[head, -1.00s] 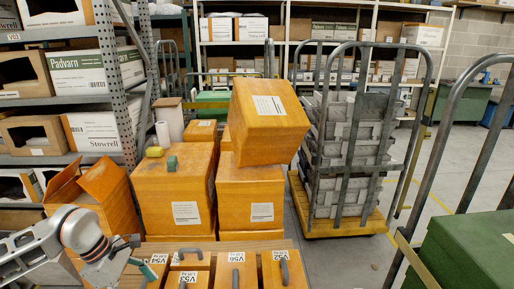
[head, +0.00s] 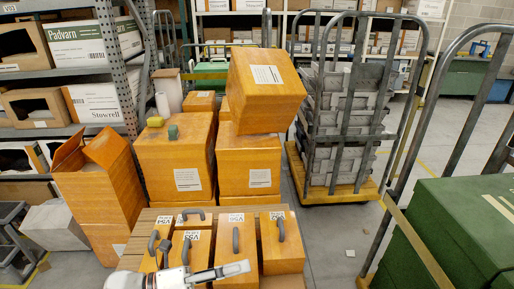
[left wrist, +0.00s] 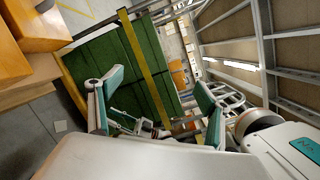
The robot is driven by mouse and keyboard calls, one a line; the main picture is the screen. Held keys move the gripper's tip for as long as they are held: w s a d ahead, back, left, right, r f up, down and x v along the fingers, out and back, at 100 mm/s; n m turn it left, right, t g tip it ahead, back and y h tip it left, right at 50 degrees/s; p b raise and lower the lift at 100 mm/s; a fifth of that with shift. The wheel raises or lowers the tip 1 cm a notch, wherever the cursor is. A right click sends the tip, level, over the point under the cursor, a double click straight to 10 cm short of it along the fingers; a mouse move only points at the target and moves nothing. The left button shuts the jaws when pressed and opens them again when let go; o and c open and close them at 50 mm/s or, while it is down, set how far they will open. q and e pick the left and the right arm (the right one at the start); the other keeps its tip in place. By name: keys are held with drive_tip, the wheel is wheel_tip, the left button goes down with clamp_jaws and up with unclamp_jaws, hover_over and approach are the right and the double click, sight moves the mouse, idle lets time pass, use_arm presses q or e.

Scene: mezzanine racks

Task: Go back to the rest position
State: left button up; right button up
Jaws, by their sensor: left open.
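My left gripper (head: 238,268) is at the bottom of the head view, pointing right, low in front of the orange boxes with handles. In the left wrist view its two fingers with teal pads stand wide apart, and the left gripper (left wrist: 158,98) holds nothing between them. Beyond the fingers is a green crate with a yellow strap (left wrist: 150,72). My right gripper does not show clearly in either view.
Several orange handled boxes (head: 235,244) stand close by my left gripper. Larger orange cartons (head: 176,158) are stacked behind. A cage trolley (head: 351,110) with grey trays stands to the right, and a green crate (head: 458,225) on a trolley is at the near right.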

use_arm(q)
drive_tip(key=s+a+f+n+t+y, duration=0.1)
drive_tip(key=a+f+n+t+y, duration=0.3)
drive_tip(key=n, duration=1)
drive_tip(key=s+a+f+n+t+y, duration=0.1)
drive_tip(key=a+f+n+t+y, duration=0.3)
drive_tip(key=a+f+n+y, duration=0.4)
wheel_tip(320, 180, down, 5)
drive_tip(key=a+n, duration=0.1)
drive_tip(key=n, duration=0.6)
drive_tip(key=shift+s+n+t+y, duration=0.3)
drive_tip(key=shift+t, duration=0.1)
drive_tip(key=s+a+f+n+g, duration=0.1)
drive_tip(key=s+f+n, duration=0.1)
drive_tip(key=s+f, duration=0.1)
drive_tip(key=s+a+f+n+g+y, duration=0.1)
drive_tip(key=s+f, duration=0.1)
drive_tip(key=s+a+f+n+g+y, duration=0.1)
drive_tip(key=s+f+n, duration=0.1)
drive_tip(key=s+f, duration=0.1)
drive_tip(key=shift+s+f+n, duration=0.3)
drive_tip(key=shift+s, duration=0.05)
drive_tip(key=shift+c, duration=0.3)
